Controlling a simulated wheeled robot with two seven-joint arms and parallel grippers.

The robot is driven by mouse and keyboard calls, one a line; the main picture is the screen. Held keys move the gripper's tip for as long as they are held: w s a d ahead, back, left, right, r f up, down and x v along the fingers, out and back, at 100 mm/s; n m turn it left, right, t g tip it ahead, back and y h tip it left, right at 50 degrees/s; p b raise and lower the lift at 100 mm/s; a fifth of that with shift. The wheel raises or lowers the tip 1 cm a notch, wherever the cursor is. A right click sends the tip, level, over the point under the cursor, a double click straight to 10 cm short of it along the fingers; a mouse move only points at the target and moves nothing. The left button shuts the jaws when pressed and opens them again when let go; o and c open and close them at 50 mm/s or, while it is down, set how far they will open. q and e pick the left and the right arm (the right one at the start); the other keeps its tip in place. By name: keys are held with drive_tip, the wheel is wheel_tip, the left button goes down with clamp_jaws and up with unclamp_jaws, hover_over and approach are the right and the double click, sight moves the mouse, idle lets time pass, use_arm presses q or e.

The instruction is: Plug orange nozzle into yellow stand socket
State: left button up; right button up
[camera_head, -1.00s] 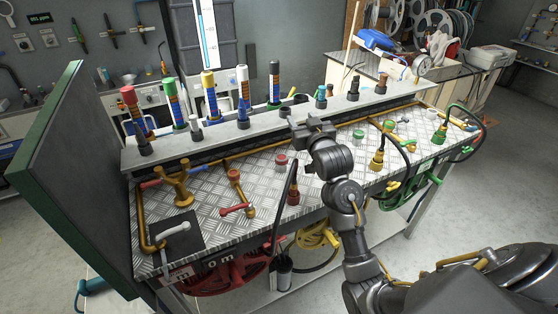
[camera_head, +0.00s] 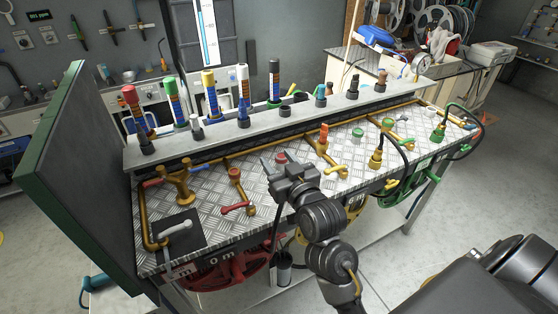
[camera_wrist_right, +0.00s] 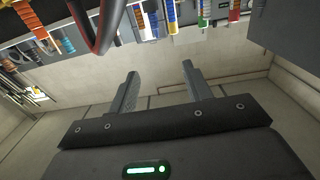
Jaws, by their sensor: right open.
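My right gripper (camera_head: 272,163) is open above the front of the metal bench, left of the middle. In the right wrist view its two fingers (camera_wrist_right: 160,82) are apart with nothing between them. A brown-orange topped piece (camera_head: 381,77) stands on the back shelf at right. An orange upright part (camera_head: 323,133) stands on a brass fitting; I cannot tell which is the orange nozzle. A yellow-topped upright piece (camera_head: 209,80) stands on the back shelf. A yellow fitting (camera_head: 376,158) stands on the bench at right; I cannot tell which is the yellow stand socket. My left gripper is out of view.
Red (camera_head: 131,97), green (camera_head: 171,88) and white (camera_head: 242,75) topped pieces line the shelf (camera_head: 215,134). A green fitting (camera_head: 438,134) with a hose stands at right. A dark green panel (camera_head: 75,170) closes the left side. A red reel (camera_head: 232,274) hangs below.

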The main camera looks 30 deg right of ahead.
drive_tip(key=shift+s, duration=0.1)
idle(0.7)
drive_tip(key=s+a+f+n+g+y, duration=0.1)
drive_tip(key=s+f+g, duration=0.75)
drive_tip(key=f, duration=0.75)
drive_tip(key=s+f+n+g, duration=0.1)
drive_tip(key=s+f+g, duration=0.3)
drive_tip(key=s, duration=0.5)
drive_tip(key=s+f+g, duration=0.2)
drive_tip(key=s+f, duration=0.4)
drive_tip(key=s, duration=0.3)
drive_tip(key=s+f+g, duration=0.1)
drive_tip(key=s+f, duration=0.2)
drive_tip(key=f, duration=2.6)
drive_tip(key=s+d+f+g, duration=0.1)
drive_tip(key=s+d+f, duration=0.2)
drive_tip(key=s+f, duration=1)
drive_tip(key=s, duration=0.2)
drive_tip(key=shift+s+f+n, duration=0.25)
drive_tip(key=shift+s+n, duration=0.05)
drive_tip(key=shift+s, duration=0.05)
